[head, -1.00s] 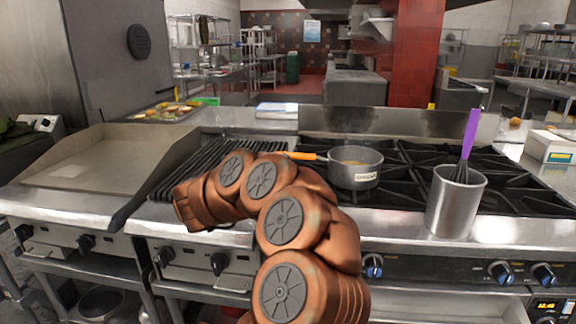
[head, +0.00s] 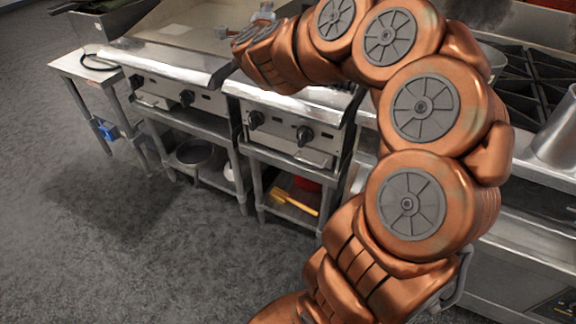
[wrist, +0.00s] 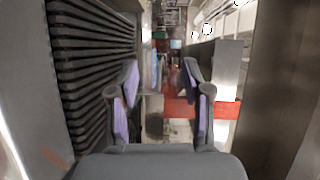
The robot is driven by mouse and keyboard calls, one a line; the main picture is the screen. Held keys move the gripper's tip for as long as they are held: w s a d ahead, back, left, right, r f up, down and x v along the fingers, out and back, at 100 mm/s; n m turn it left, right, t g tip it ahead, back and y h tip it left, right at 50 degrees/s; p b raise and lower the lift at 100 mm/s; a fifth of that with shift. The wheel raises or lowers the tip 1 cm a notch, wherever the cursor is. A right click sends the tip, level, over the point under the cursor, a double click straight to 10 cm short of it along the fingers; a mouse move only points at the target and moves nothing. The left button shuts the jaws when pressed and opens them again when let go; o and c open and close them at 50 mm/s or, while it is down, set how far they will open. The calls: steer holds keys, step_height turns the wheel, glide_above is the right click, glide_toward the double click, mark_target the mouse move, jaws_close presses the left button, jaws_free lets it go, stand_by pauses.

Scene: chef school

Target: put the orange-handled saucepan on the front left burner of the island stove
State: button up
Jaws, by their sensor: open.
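The saucepan is mostly hidden behind my arm in the head view. Only a bit of grey rim (head: 492,57), probably its own, shows at the arm's right edge, and its orange handle is out of sight. The island stove (head: 535,75) shows dark burner grates at the upper right. The front left burner is largely covered by my arm. My gripper (wrist: 162,85) is open and empty in the wrist view, its two purple-padded fingers apart. It is to the left of the saucepan, over the griddle and grill side.
A flat griddle (head: 180,35) is at the upper left. Dark grill bars (wrist: 92,65) run close by my gripper in the wrist view. A metal canister (head: 560,130) stands at the right. Below, a shelf holds a dark pan (head: 193,154) and a yellow-orange utensil (head: 292,200). The floor (head: 130,250) is clear.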

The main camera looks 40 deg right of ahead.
steer(key=w+a+f+n+t+y, duration=0.2)
steer(key=a+n+y, duration=0.65)
steer(key=a, duration=0.75)
steer(key=s+a+f+n+g+y, duration=0.3)
steer(key=s+a+f+n, duration=0.15)
steer(key=a, duration=0.25)
steer(key=s+a+f+n+g+y, duration=0.2)
steer(key=s+a+f+n, duration=0.25)
steer(key=a, duration=0.25)
steer(key=s+a+f+n+g, duration=0.3)
steer(key=s+f, duration=0.2)
steer(key=s, duration=0.3)
steer(key=s+d+f+n+g, duration=0.1)
steer(key=s+d+f+g, duration=0.1)
steer(key=s, duration=0.7)
steer(key=s+d+f+n+g+h, duration=0.1)
steer(key=s+f+n+g, duration=0.1)
steer(key=s, duration=0.7)
steer(key=s+d+f+n+g+h, duration=0.1)
steer(key=s+d+f+n+g, duration=0.1)
steer(key=s+g, duration=0.4)
steer(key=s+f, duration=0.1)
steer(key=s, duration=0.2)
steer(key=shift+s+d+f, duration=0.2)
steer(key=shift+s+d, duration=0.05)
steer(key=shift+d, duration=0.05)
